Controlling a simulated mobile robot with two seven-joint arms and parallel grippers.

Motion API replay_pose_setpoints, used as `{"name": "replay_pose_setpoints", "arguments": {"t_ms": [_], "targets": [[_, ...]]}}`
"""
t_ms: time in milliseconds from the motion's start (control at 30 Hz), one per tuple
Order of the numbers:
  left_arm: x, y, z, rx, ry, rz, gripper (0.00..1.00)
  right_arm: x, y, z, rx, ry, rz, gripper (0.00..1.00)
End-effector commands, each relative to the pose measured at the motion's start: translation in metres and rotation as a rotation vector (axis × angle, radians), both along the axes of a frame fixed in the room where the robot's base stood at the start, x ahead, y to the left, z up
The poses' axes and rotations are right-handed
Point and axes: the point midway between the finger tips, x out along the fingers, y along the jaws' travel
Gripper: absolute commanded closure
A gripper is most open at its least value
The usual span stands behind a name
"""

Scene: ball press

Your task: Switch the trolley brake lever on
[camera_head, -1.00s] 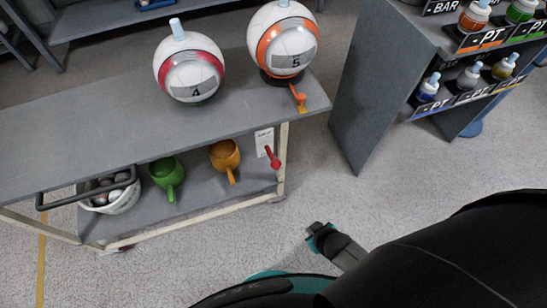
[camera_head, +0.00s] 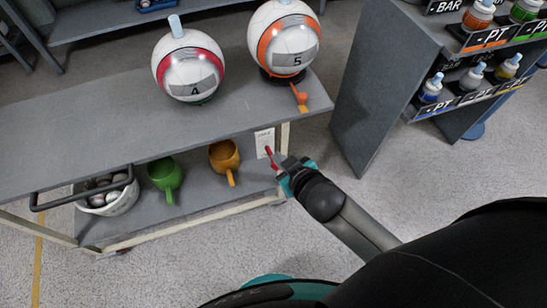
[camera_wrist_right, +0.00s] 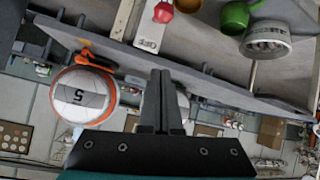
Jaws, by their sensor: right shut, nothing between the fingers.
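The red brake lever (camera_head: 269,152) is on the trolley's right end post, beside a white label plate (camera_head: 264,139). Its lower part is partly hidden by my right gripper (camera_head: 282,166). The red lever knob also shows at the top edge of the right wrist view (camera_wrist_right: 163,12), with the white plate (camera_wrist_right: 150,34) below it. My right gripper is shut and empty, its fingers together (camera_wrist_right: 161,78). In the head view it is right at the lever's lower end; I cannot tell whether it touches. My left gripper is not in view.
The grey trolley (camera_head: 110,125) carries ball 4 (camera_head: 187,72) and ball 5 (camera_head: 283,38) on top. An orange lever (camera_head: 300,97) sits by ball 5. Green (camera_head: 166,174) and orange (camera_head: 224,155) cups and a basket (camera_head: 123,200) are below. A grey shelf unit (camera_head: 370,85) stands right.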

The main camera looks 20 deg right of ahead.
Motion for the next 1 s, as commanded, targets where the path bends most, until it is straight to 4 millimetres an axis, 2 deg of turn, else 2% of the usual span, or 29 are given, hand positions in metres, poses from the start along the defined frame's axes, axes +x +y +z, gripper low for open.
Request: {"name": "replay_pose_setpoints", "arguments": {"t_ms": [367, 933, 967, 1000], "targets": [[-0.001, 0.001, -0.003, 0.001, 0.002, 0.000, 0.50, 0.006, 0.000, -0.005, -0.001, 0.001, -0.001, 1.00], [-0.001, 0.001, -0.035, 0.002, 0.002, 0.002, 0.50, 0.080, 0.013, -0.059, -0.001, 0.000, -0.001, 1.00], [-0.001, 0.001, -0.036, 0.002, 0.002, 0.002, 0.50, 0.084, 0.013, -0.062, -0.001, 0.000, -0.001, 1.00], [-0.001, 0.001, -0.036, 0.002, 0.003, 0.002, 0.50, 0.074, 0.010, -0.067, -0.001, 0.006, 0.000, 1.00]]}}
